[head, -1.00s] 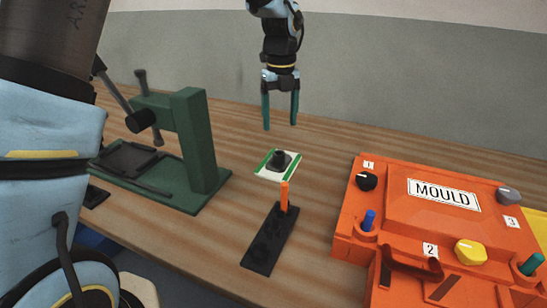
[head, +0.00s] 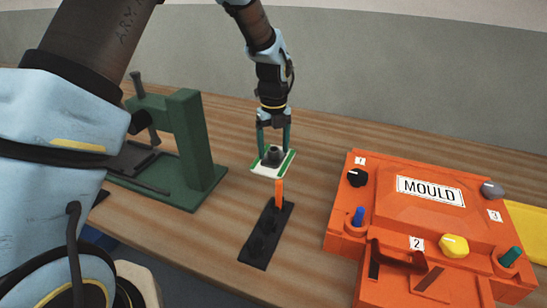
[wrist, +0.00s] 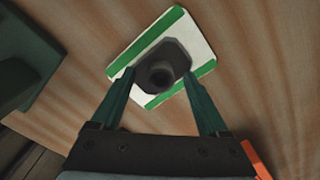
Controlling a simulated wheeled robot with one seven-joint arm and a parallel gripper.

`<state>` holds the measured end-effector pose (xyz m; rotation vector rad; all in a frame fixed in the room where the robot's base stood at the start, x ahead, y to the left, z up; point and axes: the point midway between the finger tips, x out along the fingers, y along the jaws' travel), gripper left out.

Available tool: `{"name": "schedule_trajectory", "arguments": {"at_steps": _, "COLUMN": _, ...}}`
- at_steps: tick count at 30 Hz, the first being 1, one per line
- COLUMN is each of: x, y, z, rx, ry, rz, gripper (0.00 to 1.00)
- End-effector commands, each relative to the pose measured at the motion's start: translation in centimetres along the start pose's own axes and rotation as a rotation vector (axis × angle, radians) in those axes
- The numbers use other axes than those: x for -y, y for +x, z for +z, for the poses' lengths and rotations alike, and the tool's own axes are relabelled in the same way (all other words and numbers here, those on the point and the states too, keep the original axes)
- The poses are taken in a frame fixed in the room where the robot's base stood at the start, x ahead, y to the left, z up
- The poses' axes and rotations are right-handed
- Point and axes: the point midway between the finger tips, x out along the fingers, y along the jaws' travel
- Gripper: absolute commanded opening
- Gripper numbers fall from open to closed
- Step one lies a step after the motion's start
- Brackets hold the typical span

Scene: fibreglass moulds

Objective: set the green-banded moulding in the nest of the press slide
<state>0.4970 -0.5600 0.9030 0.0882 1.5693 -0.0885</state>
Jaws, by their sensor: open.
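The green-banded moulding (head: 286,168) is a white plate with green bands along two edges and a dark raised block with a round knob. It lies on the wooden bench; the wrist view shows it too (wrist: 196,46). My gripper (head: 272,152) is open and comes down over the knob. In the wrist view, its two green fingers (wrist: 160,84) stand on either side of the dark block, with nothing clearly gripped. The green press (head: 190,140) stands to the left, its dark slide (head: 133,160) partly hidden behind my arm. The nest cannot be made out.
A black strip (head: 268,245) with an upright orange peg (head: 279,192) lies just in front of the moulding. The orange mould box (head: 400,215) with coloured knobs fills the right side. Bare bench lies between the press and the moulding.

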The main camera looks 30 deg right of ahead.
Motion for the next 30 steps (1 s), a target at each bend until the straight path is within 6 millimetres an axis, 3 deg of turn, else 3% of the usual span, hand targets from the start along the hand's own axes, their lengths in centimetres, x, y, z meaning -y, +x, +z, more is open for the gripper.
{"name": "schedule_trajectory", "arguments": {"at_steps": 2, "x": -0.01, "y": 0.0, "z": 0.01, "rx": 0.0, "ry": 0.0, "rz": 0.0, "gripper": 0.78}}
{"name": "schedule_trajectory", "arguments": {"at_steps": 23, "x": -0.02, "y": -0.05, "z": 0.03, "rx": 0.0, "ry": 0.0, "rz": 0.0, "gripper": 0.0}}
{"name": "schedule_trajectory", "arguments": {"at_steps": 30, "x": -0.02, "y": -0.06, "z": 0.03, "rx": 0.0, "ry": 0.0, "rz": 0.0, "gripper": 0.0}}
